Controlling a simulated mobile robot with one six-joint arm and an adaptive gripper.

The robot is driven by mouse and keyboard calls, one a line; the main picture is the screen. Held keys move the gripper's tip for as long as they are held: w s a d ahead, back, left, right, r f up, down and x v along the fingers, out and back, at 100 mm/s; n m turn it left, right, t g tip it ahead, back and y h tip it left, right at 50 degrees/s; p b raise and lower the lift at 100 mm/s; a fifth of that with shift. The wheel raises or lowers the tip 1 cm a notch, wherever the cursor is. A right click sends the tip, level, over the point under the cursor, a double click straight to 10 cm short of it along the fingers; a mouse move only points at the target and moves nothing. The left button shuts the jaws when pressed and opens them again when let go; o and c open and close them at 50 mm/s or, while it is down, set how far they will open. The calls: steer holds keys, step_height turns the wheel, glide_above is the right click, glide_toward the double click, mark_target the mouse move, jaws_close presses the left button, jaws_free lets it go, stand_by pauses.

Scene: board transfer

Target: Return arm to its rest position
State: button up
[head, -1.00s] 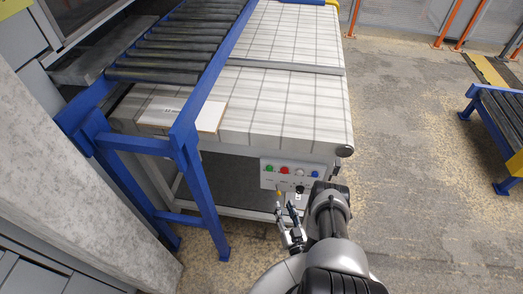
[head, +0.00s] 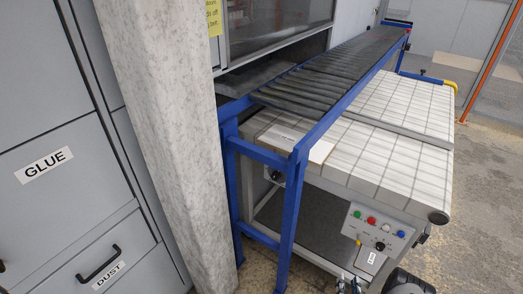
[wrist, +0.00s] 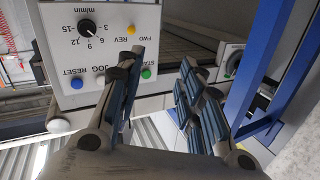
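My gripper (wrist: 160,88) shows large in the wrist view, its two dark-padded fingers spread apart with nothing between them. Beyond the fingers is the white control panel (wrist: 88,42) with a speed dial and coloured buttons. A flat pale board (head: 320,152) lies on the tiled-looking belt (head: 385,125), partly hidden behind the blue frame.
A roller conveyor (head: 330,70) on a blue frame (head: 290,215) runs alongside the belt. A concrete pillar (head: 165,130) and grey cabinets marked GLUE and DUST (head: 50,110) stand at left. Open floor (head: 480,200) lies at right.

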steer(key=w+d+r+n+g+y, duration=0.1)
steer(key=w+d+r+g, duration=0.1)
steer(key=w+r, duration=0.5)
steer(key=w+d+r+n+g, duration=0.1)
steer(key=w+d+r+n, duration=0.3)
steer(key=w, duration=0.6)
steer(key=w+a+r+m+g, duration=0.1)
steer(key=a+r+g, duration=0.15)
steer(key=r, duration=0.85)
steer(key=w+a+r+g, duration=0.1)
steer(key=a+r, duration=0.2)
steer(key=r, duration=0.9)
steer(key=s+a+r+g, duration=0.3)
steer(key=s+a+r, duration=0.5)
steer(key=s+r, duration=0.55)
steer(key=s+a+r+g+y, duration=0.1)
steer(key=s+a, duration=0.3)
steer(key=s, duration=0.8)
steer(key=s+a+r+g+y, duration=0.1)
steer(key=s+a, duration=0.3)
steer(key=s, duration=0.8)
steer(key=shift+s+a+r+g, duration=0.2)
steer(key=shift+a+r+g, duration=0.2)
steer(key=shift+r+g, duration=0.35)
